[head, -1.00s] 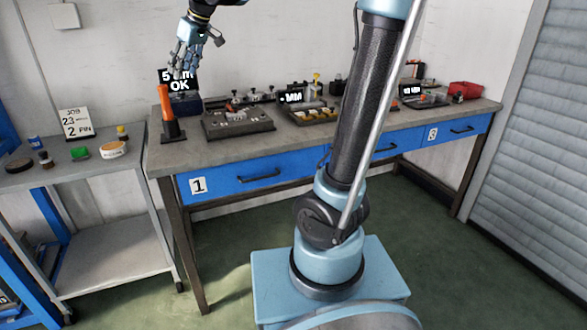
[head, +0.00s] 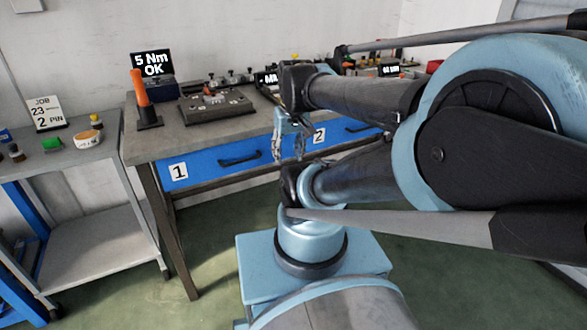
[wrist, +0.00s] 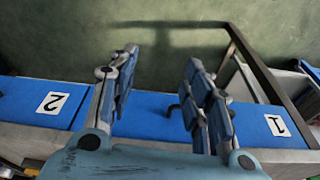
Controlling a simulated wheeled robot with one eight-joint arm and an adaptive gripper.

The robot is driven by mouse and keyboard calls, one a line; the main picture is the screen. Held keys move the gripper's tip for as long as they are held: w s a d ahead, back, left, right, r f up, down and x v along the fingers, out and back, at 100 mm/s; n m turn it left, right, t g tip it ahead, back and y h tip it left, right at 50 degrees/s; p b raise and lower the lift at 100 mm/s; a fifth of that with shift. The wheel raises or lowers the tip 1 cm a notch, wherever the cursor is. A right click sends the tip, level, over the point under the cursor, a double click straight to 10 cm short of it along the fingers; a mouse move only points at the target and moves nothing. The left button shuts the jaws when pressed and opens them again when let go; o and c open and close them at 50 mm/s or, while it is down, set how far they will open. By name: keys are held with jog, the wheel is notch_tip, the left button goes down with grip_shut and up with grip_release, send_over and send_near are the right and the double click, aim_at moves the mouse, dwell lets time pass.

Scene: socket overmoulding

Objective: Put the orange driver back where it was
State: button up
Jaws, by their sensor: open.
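The orange driver (head: 141,86) stands upright in a dark holder (head: 149,117) at the left end of the workbench, in the head view. My gripper (head: 289,147) is well to the right of it, pointing down in front of the blue drawer fronts, apart from the driver. In the wrist view my gripper (wrist: 160,100) has its fingers spread, with nothing between them. The driver does not show in the wrist view.
A grey fixture plate (head: 218,106) lies right of the driver, with a "5 Nm OK" display (head: 153,63) behind. Blue drawers 1 (head: 205,165) and 2 run along the bench front. A trolley (head: 90,210) with small items and a job card (head: 44,113) stands left.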

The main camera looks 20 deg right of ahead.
jog(key=shift+m, duration=0.6)
jog(key=s+f, duration=0.1)
jog(key=f, duration=0.1)
jog(key=s+d+f, duration=0.1)
jog(key=s+f, duration=0.1)
jog(key=shift+s, duration=0.25)
jog(key=shift+w, duration=0.1)
dwell(0.3)
